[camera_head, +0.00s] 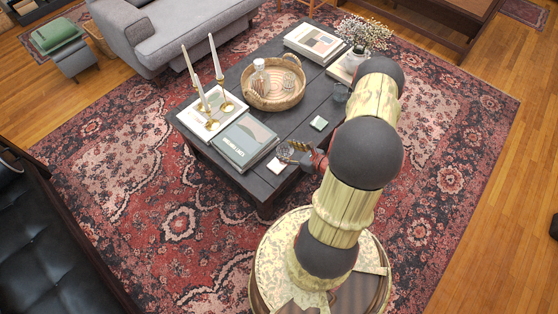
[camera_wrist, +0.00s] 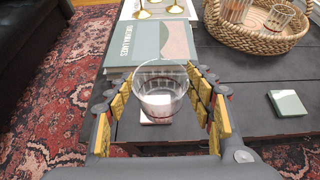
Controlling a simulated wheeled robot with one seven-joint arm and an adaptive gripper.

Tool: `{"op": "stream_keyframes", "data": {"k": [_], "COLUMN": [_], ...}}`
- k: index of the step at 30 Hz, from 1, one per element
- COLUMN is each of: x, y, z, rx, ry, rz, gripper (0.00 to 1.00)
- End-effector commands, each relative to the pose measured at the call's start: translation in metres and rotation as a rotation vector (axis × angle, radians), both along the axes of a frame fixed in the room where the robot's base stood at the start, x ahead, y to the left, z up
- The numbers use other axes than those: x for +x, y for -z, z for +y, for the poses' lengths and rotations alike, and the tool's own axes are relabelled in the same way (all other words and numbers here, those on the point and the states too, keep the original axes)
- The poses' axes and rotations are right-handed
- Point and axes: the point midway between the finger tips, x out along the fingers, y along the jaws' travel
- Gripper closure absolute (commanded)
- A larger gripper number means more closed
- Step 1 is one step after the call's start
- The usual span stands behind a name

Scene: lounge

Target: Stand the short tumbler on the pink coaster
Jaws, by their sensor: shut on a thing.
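The short tumbler (camera_wrist: 160,88) is clear glass and upright between the fingers of my gripper (camera_wrist: 163,98) in the wrist view. My gripper (camera_head: 294,150) is shut on it near the table's front edge; the tumbler also shows faintly in the head view (camera_head: 283,153). A pale coaster with a pinkish part (camera_wrist: 155,120) lies on the dark table below the tumbler, partly seen through the glass. It also shows in the head view (camera_head: 281,171). I cannot tell whether the tumbler's base touches it.
A green and white coaster (camera_wrist: 288,103) lies to the right. A large book (camera_wrist: 146,44) lies just behind the tumbler. A woven basket (camera_wrist: 258,38) holds glassware. Candlesticks (camera_head: 212,124) stand beyond the book.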

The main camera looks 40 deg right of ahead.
Motion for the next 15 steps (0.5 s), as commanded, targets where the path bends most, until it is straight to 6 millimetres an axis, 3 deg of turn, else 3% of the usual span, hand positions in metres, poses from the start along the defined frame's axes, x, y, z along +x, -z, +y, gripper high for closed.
{"op": "stream_keyframes", "data": {"k": [1, 4, 15], "x": [0.006, 0.017, 0.034], "y": [0.014, 0.027, 0.050], "z": [0.006, 0.011, 0.020], "rx": [0.003, 0.003, 0.002], "ry": [-0.005, -0.003, -0.002], "rz": [0.001, 0.000, 0.001], "gripper": [0.97, 0.97, 0.97]}}
